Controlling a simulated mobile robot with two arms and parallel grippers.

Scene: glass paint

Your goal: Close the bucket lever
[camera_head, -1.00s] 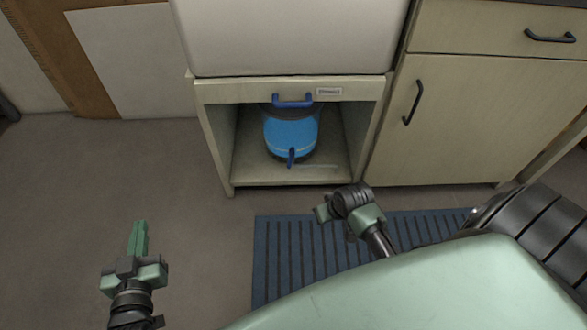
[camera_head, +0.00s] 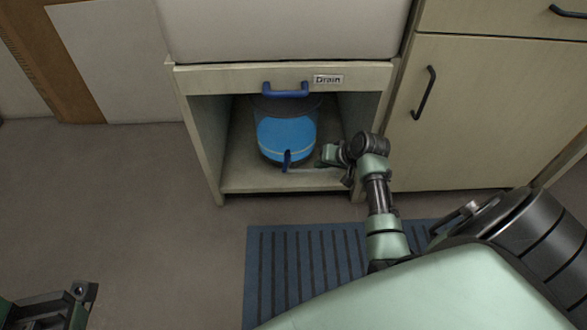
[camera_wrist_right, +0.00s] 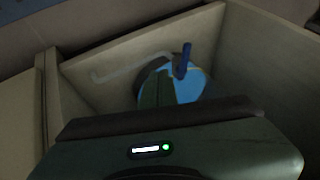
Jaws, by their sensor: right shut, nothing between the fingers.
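The bucket (camera_head: 286,140), clear with blue contents, stands in the open compartment under the sink. Its blue lever (camera_head: 287,160) is upright at the bucket's front. In the right wrist view the lever (camera_wrist_right: 183,59) rises beside the bucket (camera_wrist_right: 194,84). My right gripper (camera_head: 328,155) is at the compartment's opening, just right of the lever and apart from it in the head view. Its green fingers show shut and empty in the right wrist view, in front of the bucket. Part of my left arm's end (camera_head: 55,307) shows at the bottom left corner; its fingers cannot be made out.
A pale thin tube (camera_wrist_right: 120,70) runs near the bucket's base. A blue ribbed mat (camera_head: 268,270) lies on the floor. The floor at left is clear.

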